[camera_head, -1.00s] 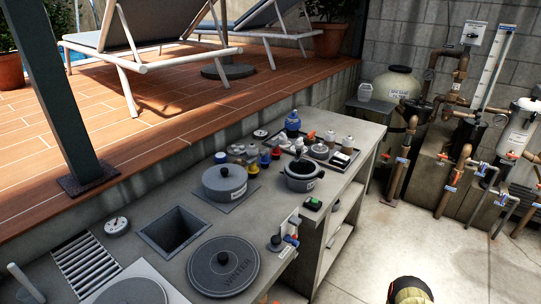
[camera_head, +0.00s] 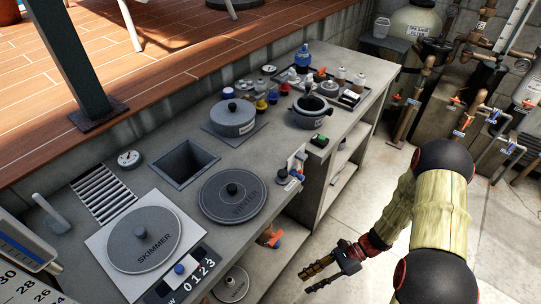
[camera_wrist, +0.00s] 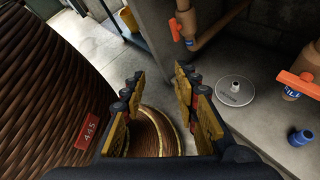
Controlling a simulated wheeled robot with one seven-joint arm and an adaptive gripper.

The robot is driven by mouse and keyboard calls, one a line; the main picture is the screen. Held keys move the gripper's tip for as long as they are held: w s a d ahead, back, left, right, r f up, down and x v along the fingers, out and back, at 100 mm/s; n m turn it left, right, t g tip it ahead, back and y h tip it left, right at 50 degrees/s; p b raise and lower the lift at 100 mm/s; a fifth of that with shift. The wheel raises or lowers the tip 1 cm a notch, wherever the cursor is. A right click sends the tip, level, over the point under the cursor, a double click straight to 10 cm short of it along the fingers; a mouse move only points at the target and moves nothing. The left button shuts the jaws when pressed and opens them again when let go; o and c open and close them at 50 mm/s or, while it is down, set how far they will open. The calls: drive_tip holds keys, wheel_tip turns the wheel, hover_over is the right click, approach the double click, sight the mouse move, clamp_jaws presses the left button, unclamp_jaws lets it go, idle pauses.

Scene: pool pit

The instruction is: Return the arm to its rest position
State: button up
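My gripper (camera_head: 316,273) is at the lower middle of the head view, in the air over the floor in front of the counter. My arm reaches it from the lower right. In the wrist view my gripper (camera_wrist: 155,100) has its two yellow-and-black fingers apart, with nothing held between them. A round brown ribbed object (camera_wrist: 155,132) with a yellow rim shows below and beyond the fingers. I cannot tell how far it is from them.
The counter (camera_head: 105,175) holds a skimmer lid (camera_head: 143,239), a winter lid (camera_head: 233,195) and a grey pot (camera_head: 233,117). A large wicker object (camera_wrist: 45,90) fills the wrist view's left. A low shelf holds a white disc (camera_wrist: 235,90) and an orange-handled valve (camera_wrist: 300,84). Floor (camera_head: 375,175) lies right.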

drive_tip(key=d+r+n+t+h+p, duration=0.1)
drive_tip(key=d+r+n+h, duration=0.3)
drive_tip(key=r, duration=0.5)
drive_tip(key=s+d+r+n+t+h+p, duration=0.1)
drive_tip(key=d+r+n+h, duration=0.15)
drive_tip(key=r+n, duration=0.4)
drive_tip(key=d+r+n+t+h+p, duration=0.1)
drive_tip(key=d+r+n+h, duration=0.2)
drive_tip(key=r, duration=0.8)
drive_tip(key=s+a+r+n+t+h+p, duration=0.1)
drive_tip(key=a+r+n+t, duration=0.1)
drive_tip(key=r, duration=0.8)
drive_tip(key=s+a+r+n+t+h+p, duration=0.1)
drive_tip(key=r+t, duration=0.4)
drive_tip(key=r, duration=0.5)
drive_tip(key=shift+s+a+n+p, duration=0.3)
drive_tip(key=shift+s+a+n, duration=0.1)
drive_tip(key=shift+s, duration=0.25)
